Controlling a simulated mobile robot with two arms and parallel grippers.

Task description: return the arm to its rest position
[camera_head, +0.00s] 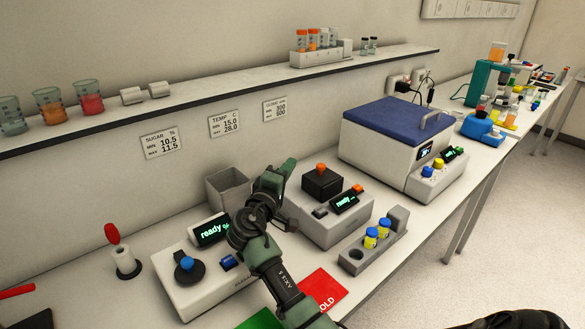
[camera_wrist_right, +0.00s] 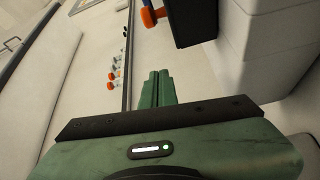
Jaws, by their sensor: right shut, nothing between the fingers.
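My right arm reaches up from the bottom middle of the head view, over the bench. Its green right gripper (camera_head: 289,166) points up toward the wall, between a grey open bin (camera_head: 228,184) and a black box with an orange knob (camera_head: 321,183). In the right wrist view the two green fingers (camera_wrist_right: 157,82) lie together, with nothing between them. My left gripper is not in view.
An instrument with a "ready" display (camera_head: 196,283) stands left of the arm, another (camera_head: 344,211) to its right. A grey rack (camera_head: 376,252) holds two yellow vials with blue caps. A blue-lidded machine (camera_head: 397,145) stands behind. A wall shelf (camera_head: 220,92) runs above.

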